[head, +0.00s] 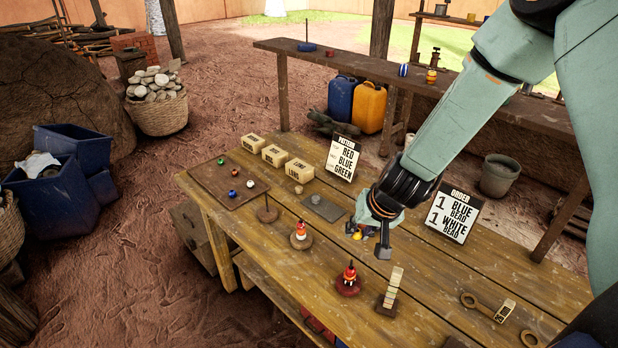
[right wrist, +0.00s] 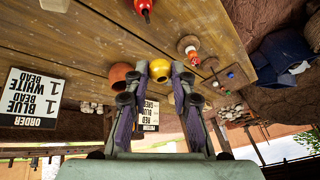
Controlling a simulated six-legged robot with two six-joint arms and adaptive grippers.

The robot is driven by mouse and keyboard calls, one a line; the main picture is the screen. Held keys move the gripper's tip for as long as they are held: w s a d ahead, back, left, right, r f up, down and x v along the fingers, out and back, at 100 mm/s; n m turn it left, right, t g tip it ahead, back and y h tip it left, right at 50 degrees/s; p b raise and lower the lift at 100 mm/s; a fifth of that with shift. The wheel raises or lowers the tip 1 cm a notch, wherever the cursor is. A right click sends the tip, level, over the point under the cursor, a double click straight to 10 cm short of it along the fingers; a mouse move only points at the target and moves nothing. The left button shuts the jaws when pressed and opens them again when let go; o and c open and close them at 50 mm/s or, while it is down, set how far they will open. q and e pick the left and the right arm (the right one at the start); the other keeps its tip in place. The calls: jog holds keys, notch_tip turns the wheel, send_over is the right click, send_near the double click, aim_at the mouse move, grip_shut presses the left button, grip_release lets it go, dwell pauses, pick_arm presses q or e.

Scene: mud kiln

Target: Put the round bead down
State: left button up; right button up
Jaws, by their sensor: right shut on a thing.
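My right gripper (head: 370,236) hangs over the middle of the wooden table (head: 430,285). In the right wrist view its fingers are shut around a round yellow bead (right wrist: 160,70) at the fingertips. A rounded orange thing (right wrist: 121,75) shows beside the left finger; I cannot tell whether it touches the finger. In the head view the gripper largely hides the bead, and whether it touches the table is unclear. My left gripper is not in view.
A brown board (head: 206,182) with several small beads lies at the left. A bare peg (head: 266,210), a grey slab (head: 323,208), two bead figures (head: 301,236) (head: 348,278) and a block stand (head: 390,290) are near the gripper. An order sign (head: 453,212) stands to the right.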

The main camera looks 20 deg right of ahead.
jog(key=shift+m, duration=0.4)
jog(key=shift+s+a+h, duration=0.15)
jog(key=shift+h, duration=0.15)
jog(key=s+a+f+n+y+b, duration=0.1)
jog(key=s+a+f+n+b, duration=0.2)
jog(key=b, duration=0.6)
jog(key=s+a+f+n+y+b, duration=0.1)
jog(key=s+a+f+n+b, duration=0.2)
jog(key=s+a+f+b, duration=0.5)
jog(key=shift+a+f+g+y+b, duration=0.4)
jog(key=shift+a+f+b, duration=0.7)
jog(key=shift+f, duration=0.6)
jog(key=shift+d+r, duration=0.1)
